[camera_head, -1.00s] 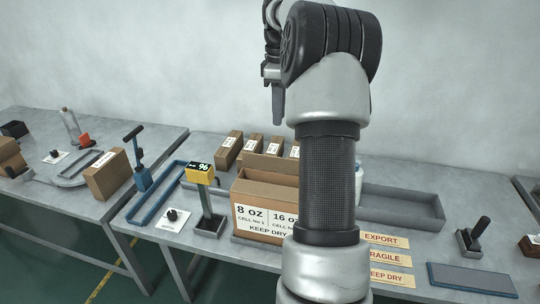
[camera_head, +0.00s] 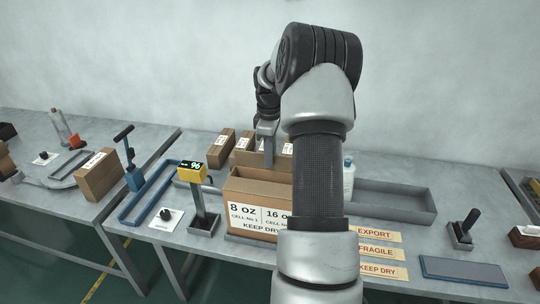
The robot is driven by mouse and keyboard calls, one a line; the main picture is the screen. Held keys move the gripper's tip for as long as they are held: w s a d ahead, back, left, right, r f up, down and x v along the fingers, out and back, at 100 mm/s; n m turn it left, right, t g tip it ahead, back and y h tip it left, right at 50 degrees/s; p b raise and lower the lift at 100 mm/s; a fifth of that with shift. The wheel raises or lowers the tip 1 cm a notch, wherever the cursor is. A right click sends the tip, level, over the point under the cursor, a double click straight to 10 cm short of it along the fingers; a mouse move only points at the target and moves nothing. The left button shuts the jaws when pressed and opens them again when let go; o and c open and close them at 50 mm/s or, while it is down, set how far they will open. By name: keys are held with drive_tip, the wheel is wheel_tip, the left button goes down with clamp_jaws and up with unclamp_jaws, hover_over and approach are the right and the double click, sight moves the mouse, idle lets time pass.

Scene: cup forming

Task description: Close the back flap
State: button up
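The open brown carton (camera_head: 250,190) stands on the table, its front printed "8 OZ", "16 O..." and "KEEP DRY". My arm covers its right part. The back flap (camera_head: 246,172) rises along the carton's rear edge, its right end hidden by my arm. My gripper (camera_head: 268,160) points down at the rear of the carton, close to the back flap. I cannot tell if it touches the flap. The fingers are small and seen edge-on, so their opening is unclear. Nothing shows held in them.
Several small labelled boxes (camera_head: 221,148) stand behind the carton. A white bottle (camera_head: 348,178) and grey tray (camera_head: 400,203) are to the right. Label strips (camera_head: 377,252) lie at front right.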

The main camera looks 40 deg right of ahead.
drive_tip(key=shift+f, duration=0.1)
clamp_jaws()
drive_tip(key=shift+f+b, duration=0.1)
drive_tip(key=shift+b, duration=0.3)
